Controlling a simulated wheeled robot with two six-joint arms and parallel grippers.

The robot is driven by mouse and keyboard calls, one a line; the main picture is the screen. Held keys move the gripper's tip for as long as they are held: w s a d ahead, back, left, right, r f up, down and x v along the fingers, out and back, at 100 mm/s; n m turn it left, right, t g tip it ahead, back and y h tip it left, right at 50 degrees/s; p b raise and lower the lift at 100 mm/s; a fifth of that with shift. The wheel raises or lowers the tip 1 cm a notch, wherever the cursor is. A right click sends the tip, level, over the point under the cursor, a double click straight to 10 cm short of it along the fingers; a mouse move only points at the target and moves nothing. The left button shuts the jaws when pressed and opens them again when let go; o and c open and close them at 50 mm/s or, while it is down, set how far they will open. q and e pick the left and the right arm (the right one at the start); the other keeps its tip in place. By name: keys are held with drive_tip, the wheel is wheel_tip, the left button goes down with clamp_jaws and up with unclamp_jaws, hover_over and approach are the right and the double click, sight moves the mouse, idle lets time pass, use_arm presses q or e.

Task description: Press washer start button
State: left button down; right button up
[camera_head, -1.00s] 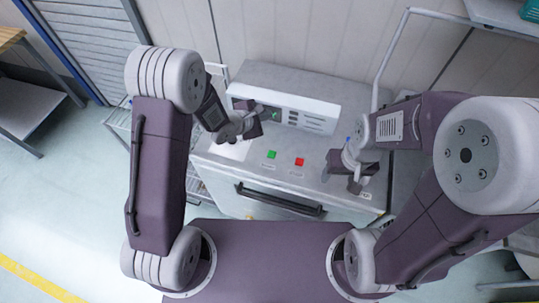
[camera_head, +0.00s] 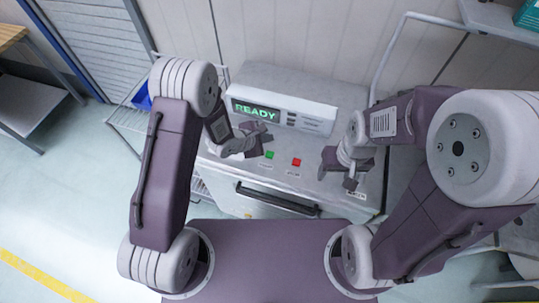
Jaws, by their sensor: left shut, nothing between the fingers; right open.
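The washer (camera_head: 225,173) is a light grey machine with a raised control panel (camera_head: 312,118) at its back. The panel's display (camera_head: 254,110) reads READY in green. A green button (camera_head: 270,155) and a red button (camera_head: 296,162) sit side by side on the washer's top. My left gripper (camera_head: 259,150) is shut and empty, just left of the green button; I cannot tell whether it touches it. My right gripper (camera_head: 336,168) is open and empty over the right part of the top, to the right of the red button.
A dark handle bar (camera_head: 277,200) runs along the washer's front. A wire rack with a blue bin (camera_head: 143,102) stands to the left. A pale metal frame (camera_head: 392,60) rises at the right, and a wall stands behind.

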use_arm(q)
drive_tip(key=b, duration=0.6)
hover_over(268, 156)
wheel_tip(268, 156, down, 7)
drive_tip(key=shift+w, duration=0.1)
drive_tip(key=shift+f+b, duration=0.3)
drive_tip(key=shift+f, duration=0.05)
drive_tip(key=shift+f, duration=0.1)
idle(1.1)
drive_tip(key=shift+f, duration=0.25)
drive_tip(key=shift+f, duration=0.45)
idle(0.7)
drive_tip(key=shift+r+p, duration=0.8)
drive_tip(key=shift+r, duration=0.05)
